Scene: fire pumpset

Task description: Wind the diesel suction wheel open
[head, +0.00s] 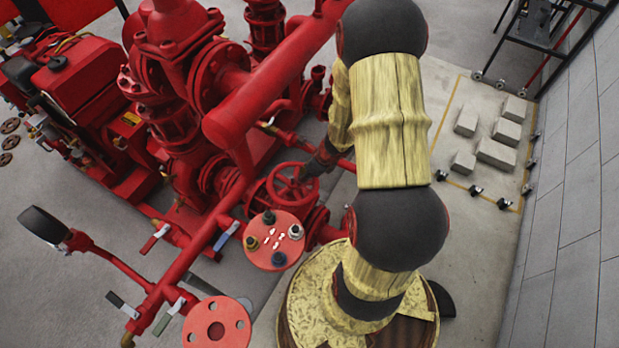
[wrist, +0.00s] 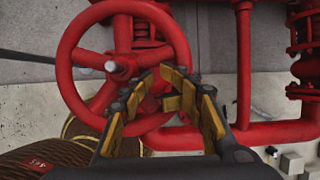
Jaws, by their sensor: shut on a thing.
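The red suction wheel (head: 293,186) is a spoked handwheel on the red pipework, left of my arm in the head view. It fills the upper left of the wrist view (wrist: 66,62), with a pale-tipped stem at its hub. My gripper (head: 322,162) is at the wheel's far right edge. In the wrist view my gripper (wrist: 166,88) has its yellow-padded fingers around the lower right rim, shut on it. The fingers hide that part of the rim, and the exact contact is partly covered.
A round red plate with several coloured caps (head: 275,240) sits close in front of the wheel. A thick red pipe (head: 270,80) runs above it. Red pipe (wrist: 250,135) lies right of the fingers. Grey blocks (head: 496,153) stand on the floor at right, near the wall.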

